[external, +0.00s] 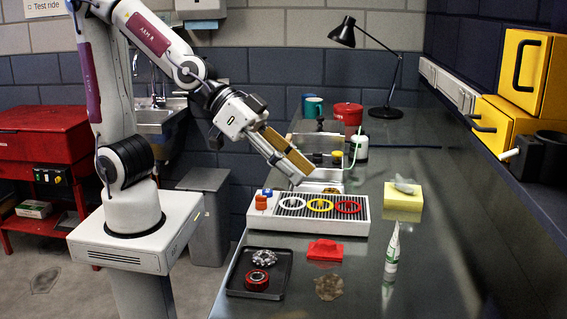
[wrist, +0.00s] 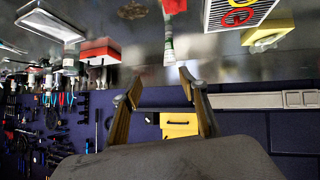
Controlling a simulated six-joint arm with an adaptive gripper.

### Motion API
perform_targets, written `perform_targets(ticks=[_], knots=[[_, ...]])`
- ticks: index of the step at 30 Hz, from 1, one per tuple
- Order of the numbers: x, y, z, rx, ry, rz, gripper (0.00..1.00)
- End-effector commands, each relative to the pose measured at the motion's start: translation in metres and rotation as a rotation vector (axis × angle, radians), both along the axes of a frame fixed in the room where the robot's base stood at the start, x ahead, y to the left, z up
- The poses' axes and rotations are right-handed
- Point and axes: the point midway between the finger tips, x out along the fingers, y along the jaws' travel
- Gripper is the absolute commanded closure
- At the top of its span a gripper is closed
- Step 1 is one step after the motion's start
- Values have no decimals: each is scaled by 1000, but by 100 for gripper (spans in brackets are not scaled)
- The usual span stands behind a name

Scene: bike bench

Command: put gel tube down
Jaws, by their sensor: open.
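The gel tube (external: 392,251) is white with a green band and a narrow pale tip. It stands upright on the grey bench, right of the red cloth. It also shows in the wrist view (wrist: 168,48), beyond my fingertips. My gripper (external: 303,168) is up above the back of the ring tray, left of and well apart from the tube. In the wrist view my gripper (wrist: 158,84) has its two fingers spread, with nothing held between them.
A white tray with coloured rings (external: 363,215) lies below my gripper. A black tray (external: 233,280) with bike parts, a red cloth (external: 324,250) and a yellow block (external: 403,203) are around the tube. A lamp (external: 385,112) stands behind. The bench's right front is clear.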

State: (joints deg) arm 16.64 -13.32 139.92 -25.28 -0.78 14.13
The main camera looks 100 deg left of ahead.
Motion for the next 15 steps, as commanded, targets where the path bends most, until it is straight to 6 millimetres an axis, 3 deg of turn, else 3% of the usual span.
perform_targets(ticks=[15], knots=[[-117, 68, 3, 86, 237, 10, 57]])
